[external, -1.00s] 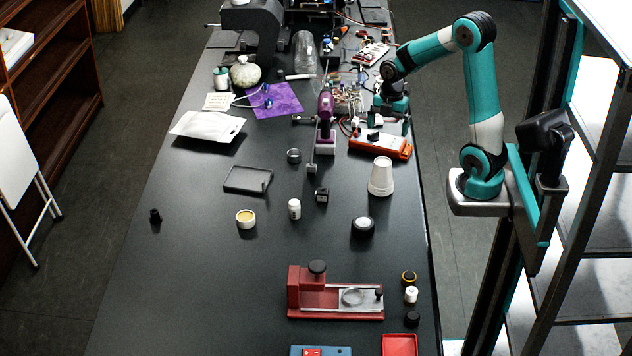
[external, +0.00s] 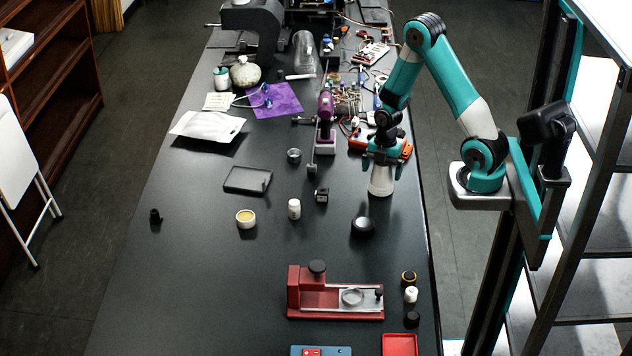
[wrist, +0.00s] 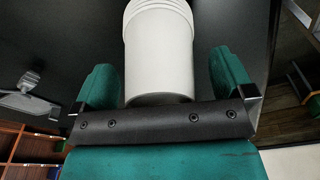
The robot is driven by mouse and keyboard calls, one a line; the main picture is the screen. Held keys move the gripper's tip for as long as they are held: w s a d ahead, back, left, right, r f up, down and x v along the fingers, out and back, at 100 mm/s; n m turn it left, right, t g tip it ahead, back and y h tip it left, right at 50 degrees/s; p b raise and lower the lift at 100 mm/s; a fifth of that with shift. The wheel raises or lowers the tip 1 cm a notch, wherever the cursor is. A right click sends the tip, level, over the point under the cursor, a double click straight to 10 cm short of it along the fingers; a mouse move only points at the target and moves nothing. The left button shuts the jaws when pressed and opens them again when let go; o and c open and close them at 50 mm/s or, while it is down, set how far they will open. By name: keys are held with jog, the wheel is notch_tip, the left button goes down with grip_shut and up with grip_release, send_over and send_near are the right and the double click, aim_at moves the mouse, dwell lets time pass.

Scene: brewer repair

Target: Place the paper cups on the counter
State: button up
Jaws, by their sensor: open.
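The white paper cups (external: 380,186) stand upside down on the black counter (external: 200,290), nested in one stack, with several rims showing in the wrist view (wrist: 158,55). My gripper (external: 382,162) is over the top of the stack, pointing down. In the wrist view its teal fingers (wrist: 165,85) are apart, one on each side of the stack, with a gap visible on both sides. The upper part of the stack is hidden behind my gripper in the external view.
An orange device (external: 405,150) lies just behind my gripper. A purple tool (external: 325,125) stands to the left. A black round item (external: 362,226), a small white bottle (external: 294,209) and a red press (external: 335,295) are nearer the front. The left front counter is clear.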

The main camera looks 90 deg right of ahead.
jog(key=shift+f, duration=0.25)
jog(key=c, duration=1.1)
jog(key=shift+r, duration=0.1)
